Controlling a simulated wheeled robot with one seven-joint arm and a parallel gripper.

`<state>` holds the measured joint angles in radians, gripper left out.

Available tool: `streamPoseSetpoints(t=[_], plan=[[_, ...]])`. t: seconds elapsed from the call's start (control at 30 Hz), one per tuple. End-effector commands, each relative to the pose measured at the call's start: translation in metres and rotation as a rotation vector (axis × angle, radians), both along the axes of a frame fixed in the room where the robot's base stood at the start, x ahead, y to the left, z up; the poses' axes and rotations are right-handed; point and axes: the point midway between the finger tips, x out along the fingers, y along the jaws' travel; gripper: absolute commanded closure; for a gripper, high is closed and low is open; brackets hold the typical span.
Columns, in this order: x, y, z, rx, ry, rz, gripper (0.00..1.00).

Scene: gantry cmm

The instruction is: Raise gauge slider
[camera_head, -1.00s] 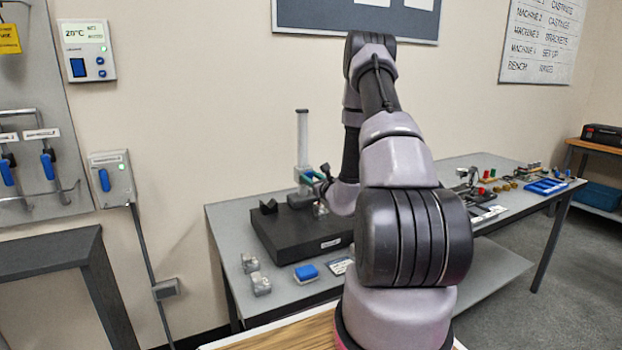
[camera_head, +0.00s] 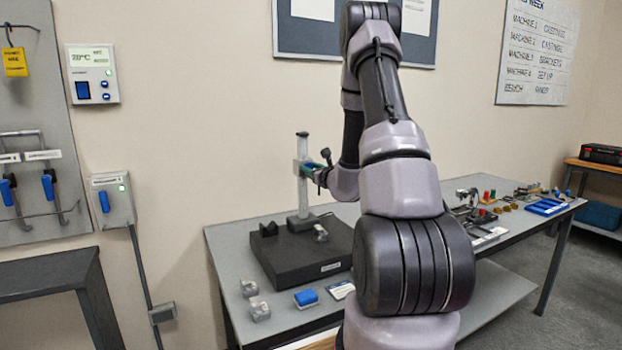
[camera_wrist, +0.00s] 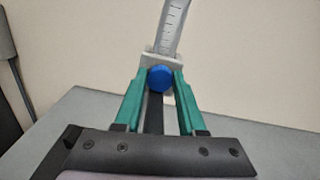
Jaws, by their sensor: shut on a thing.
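The height gauge is a pale upright column (camera_head: 302,150) on a grey foot, standing on a black granite plate (camera_head: 290,265). Its grey slider (camera_head: 300,169) sits on the upper part of the column. In the wrist view the slider (camera_wrist: 162,63) crosses the column, whose scale (camera_wrist: 172,30) shows above it. A round blue knob (camera_wrist: 160,78) is on the slider's front. My gripper (camera_wrist: 160,82) has green fingers, shut on the blue knob from both sides. In the head view my gripper (camera_head: 315,170) reaches the slider from the right, and the knob is hidden.
A dark V-shaped block (camera_head: 268,229) and a small metal block (camera_head: 320,232) rest on the plate. Small metal blocks (camera_head: 259,308) and a blue-topped piece (camera_head: 306,298) lie at the table's front left. Other parts stand to the right. Above the gauge is bare wall.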

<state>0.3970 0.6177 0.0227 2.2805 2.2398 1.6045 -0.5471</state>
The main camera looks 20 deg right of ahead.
Motion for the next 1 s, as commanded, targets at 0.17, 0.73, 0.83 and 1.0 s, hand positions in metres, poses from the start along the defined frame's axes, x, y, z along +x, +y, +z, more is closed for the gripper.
streamPoseSetpoints(t=[0.17, 0.73, 0.83, 1.0], plan=[[0.0, 0.0, 0.0, 0.001, 0.001, 0.0, 1.0], [-0.006, -0.001, -0.001, 0.001, 0.001, 0.0, 0.31], [-0.02, -0.002, -0.001, 0.001, 0.003, -0.002, 0.31], [-0.056, -0.003, -0.001, 0.001, 0.004, -0.003, 0.31]])
